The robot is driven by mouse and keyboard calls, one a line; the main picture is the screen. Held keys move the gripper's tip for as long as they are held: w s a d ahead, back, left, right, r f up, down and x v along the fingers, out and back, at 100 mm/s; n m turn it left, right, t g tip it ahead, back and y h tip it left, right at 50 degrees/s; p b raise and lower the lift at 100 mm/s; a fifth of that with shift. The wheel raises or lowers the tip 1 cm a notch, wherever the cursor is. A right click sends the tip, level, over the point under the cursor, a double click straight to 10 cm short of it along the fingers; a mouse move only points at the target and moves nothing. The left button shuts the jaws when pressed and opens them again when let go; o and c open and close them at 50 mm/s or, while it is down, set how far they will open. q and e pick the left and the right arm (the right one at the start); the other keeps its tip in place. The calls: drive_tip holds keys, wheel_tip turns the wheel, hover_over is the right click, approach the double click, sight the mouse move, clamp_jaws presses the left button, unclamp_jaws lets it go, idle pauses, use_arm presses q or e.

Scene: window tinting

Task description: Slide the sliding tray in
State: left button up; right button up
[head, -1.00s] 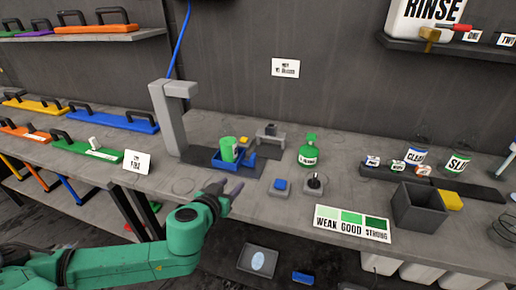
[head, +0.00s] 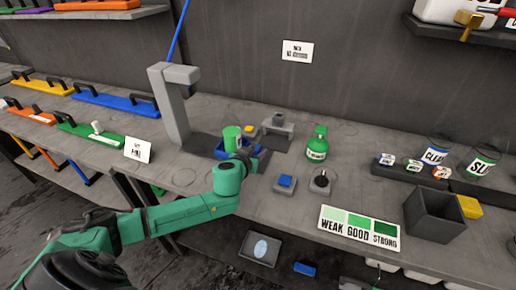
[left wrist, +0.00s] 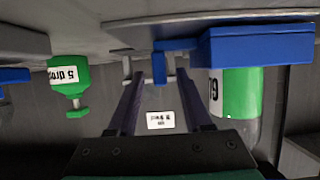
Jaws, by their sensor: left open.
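The blue sliding tray (head: 220,152) is on the bench beside the grey post stand, with a green labelled cup (head: 232,138) in it. My left gripper (head: 250,158) is at the tray's right front side and hides part of it. In the left wrist view, which is upside down, the tray (left wrist: 255,47) and the cup (left wrist: 235,92) are at the right. A blue handle piece (left wrist: 160,66) of the tray shows between the tips of my open fingers (left wrist: 160,82); I cannot tell whether they touch it. My right gripper is not in view.
The grey post stand (head: 173,105) rises behind the tray. A small grey stand (head: 277,128), a green bottle (head: 317,145), a blue button (head: 285,182) and a black knob (head: 321,181) are to the right. The tint scale (head: 358,230) lies at the front edge.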

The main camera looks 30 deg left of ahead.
use_arm(q)
drive_tip(key=shift+x, duration=1.1)
clamp_jaws()
idle(0.6)
